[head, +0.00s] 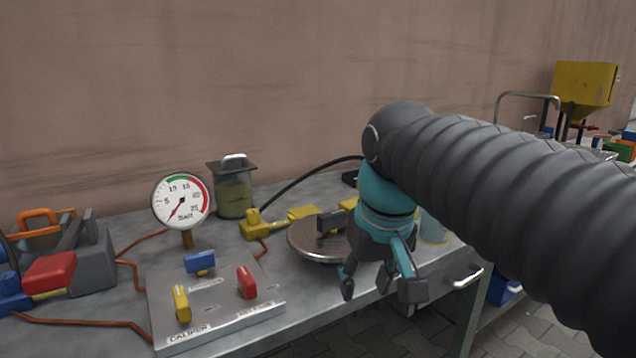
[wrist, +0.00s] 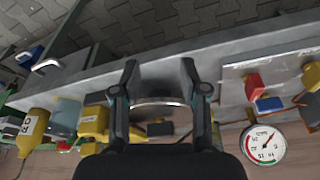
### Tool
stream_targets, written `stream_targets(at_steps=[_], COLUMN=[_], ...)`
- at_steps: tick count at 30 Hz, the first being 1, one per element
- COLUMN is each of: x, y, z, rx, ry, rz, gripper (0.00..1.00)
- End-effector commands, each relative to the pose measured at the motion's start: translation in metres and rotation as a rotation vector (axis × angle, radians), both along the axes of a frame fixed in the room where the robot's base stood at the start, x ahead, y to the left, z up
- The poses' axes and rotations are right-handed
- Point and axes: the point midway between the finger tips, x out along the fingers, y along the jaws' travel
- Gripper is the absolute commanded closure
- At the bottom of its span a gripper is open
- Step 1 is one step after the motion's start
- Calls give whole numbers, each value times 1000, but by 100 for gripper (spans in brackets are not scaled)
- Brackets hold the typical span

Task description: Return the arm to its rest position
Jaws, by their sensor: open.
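My gripper (head: 380,288) is open and empty, hanging fingers down at the front edge of the metal bench (head: 312,309). Its teal body partly hides the right side of a round metal disc (head: 318,254) with a dark block on it. In the wrist view my gripper (wrist: 160,80) shows two spread fingers with the disc's rim (wrist: 158,101) seen between them. I cannot tell the exact gap between fingers and disc. My dark ribbed arm reaches in from the right of the head view.
A valve panel (head: 215,325) with yellow, blue and red handles lies left of my gripper. A pressure gauge (head: 181,201), a lidded canister (head: 234,190) and a toolbox (head: 90,262) stand on the bench. A yellow hopper (head: 584,84) is at the right back. Paved floor is in front.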

Motion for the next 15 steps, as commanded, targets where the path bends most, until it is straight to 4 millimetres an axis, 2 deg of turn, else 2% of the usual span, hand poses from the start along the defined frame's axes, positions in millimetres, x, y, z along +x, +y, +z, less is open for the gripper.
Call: stream_targets(at_steps=[1,6,12,15], x=[-13,-48,-82,-91], y=[-16,-54,-81,-88], z=[-13,-62,-113,-128], rx=[5,18,21,21], ry=[-23,-104,-179,-199], rz=[-34,-128,-212,-235], gripper=[56,56,56,56])
